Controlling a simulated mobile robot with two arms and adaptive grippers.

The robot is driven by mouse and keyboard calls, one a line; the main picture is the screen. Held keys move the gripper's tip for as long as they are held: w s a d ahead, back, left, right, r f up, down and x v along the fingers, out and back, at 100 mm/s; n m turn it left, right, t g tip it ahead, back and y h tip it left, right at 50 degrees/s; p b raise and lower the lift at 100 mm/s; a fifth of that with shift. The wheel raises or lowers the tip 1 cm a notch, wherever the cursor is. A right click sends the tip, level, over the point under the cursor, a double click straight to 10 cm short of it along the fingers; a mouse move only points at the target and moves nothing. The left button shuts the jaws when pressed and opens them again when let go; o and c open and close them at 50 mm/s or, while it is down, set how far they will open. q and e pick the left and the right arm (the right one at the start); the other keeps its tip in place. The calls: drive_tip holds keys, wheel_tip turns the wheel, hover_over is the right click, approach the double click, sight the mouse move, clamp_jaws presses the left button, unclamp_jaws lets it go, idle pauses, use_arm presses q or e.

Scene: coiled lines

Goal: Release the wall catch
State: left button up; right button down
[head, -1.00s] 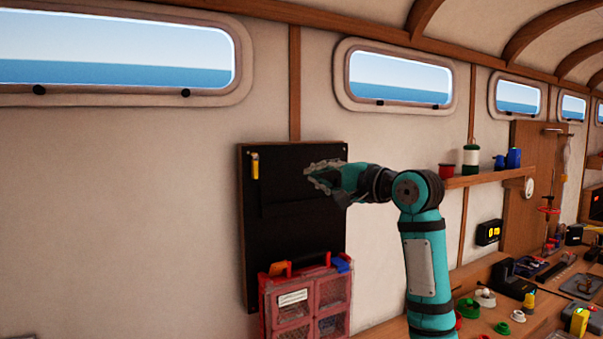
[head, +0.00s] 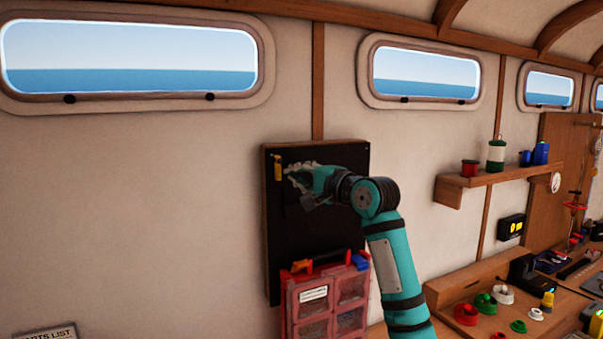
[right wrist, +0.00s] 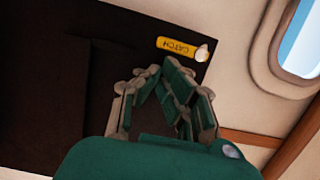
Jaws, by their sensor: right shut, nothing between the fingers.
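The wall catch (head: 278,170) is a small yellow upright tag with a pale metal knob at its top. It sits at the upper left of a black wall board (head: 282,235). My right gripper (head: 291,174) is shut and empty, just right of the catch in the head view. In the right wrist view its fingertips (right wrist: 155,72) stand a little below the catch, with a gap in the picture. My left gripper is not in view.
A wooden shelf (head: 500,175) with spools is to the right, above a cluttered bench (head: 455,292). The wall left of the board is clear.

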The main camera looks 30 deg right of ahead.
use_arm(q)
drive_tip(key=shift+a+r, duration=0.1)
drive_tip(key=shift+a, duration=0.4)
use_arm(e)
drive_tip(key=shift+a+f+m, duration=0.2)
drive_tip(key=shift+f+m, duration=0.1)
drive_tip(key=shift+m, duration=0.6)
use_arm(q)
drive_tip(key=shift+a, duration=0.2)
use_arm(e)
drive_tip(key=shift+a+t, duration=0.1)
drive_tip(key=shift+t, duration=0.2)
